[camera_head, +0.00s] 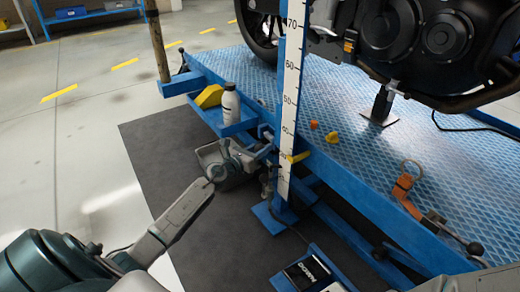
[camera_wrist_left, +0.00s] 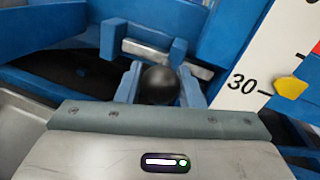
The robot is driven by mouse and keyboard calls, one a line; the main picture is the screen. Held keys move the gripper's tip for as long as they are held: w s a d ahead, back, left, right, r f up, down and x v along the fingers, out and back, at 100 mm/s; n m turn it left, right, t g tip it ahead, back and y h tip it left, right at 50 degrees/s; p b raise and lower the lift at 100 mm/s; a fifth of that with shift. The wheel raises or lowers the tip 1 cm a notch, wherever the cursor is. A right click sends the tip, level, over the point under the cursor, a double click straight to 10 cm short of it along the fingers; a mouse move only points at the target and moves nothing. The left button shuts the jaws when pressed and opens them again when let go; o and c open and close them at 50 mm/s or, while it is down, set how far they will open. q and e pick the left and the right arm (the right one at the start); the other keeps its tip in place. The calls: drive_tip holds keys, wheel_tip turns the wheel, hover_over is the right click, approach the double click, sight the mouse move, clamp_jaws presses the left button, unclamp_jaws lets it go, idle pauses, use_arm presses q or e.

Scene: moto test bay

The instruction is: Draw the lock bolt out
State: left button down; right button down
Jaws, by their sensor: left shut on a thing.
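The lock bolt shows in the left wrist view as a silver bar (camera_wrist_left: 165,57) in a blue bracket (camera_wrist_left: 113,40), with a round black knob (camera_wrist_left: 160,85) in front. My left gripper (camera_wrist_left: 161,92) is shut on the knob, one finger on each side. In the head view my left gripper (camera_head: 264,152) is at the blue lift's near side, just left of the white scale post (camera_head: 291,85). The bolt is small and mostly hidden there. I cannot tell how far the bolt sits in its bracket. My right gripper is out of view.
A motorcycle (camera_head: 410,45) stands above the blue lift platform (camera_head: 355,150). A white bottle (camera_head: 230,103) and a yellow wedge (camera_head: 208,96) sit on the side ledge. A grey bin (camera_head: 213,155) is behind my left forearm. An orange strap (camera_head: 404,190) lies on the platform. The floor at left is clear.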

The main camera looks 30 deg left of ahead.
sight(264, 135)
use_arm(q)
drive_tip(key=a+b, duration=0.1)
drive_tip(key=w+a+b, duration=0.1)
drive_tip(key=a, duration=0.1)
drive_tip(key=w+a, duration=0.1)
drive_tip(key=shift+a+b, duration=0.3)
drive_tip(key=shift+b, duration=0.1)
drive_tip(key=shift+a+r, duration=0.1)
drive_tip(key=shift+a, duration=0.05)
drive_tip(key=c, duration=1)
unclamp_jaws()
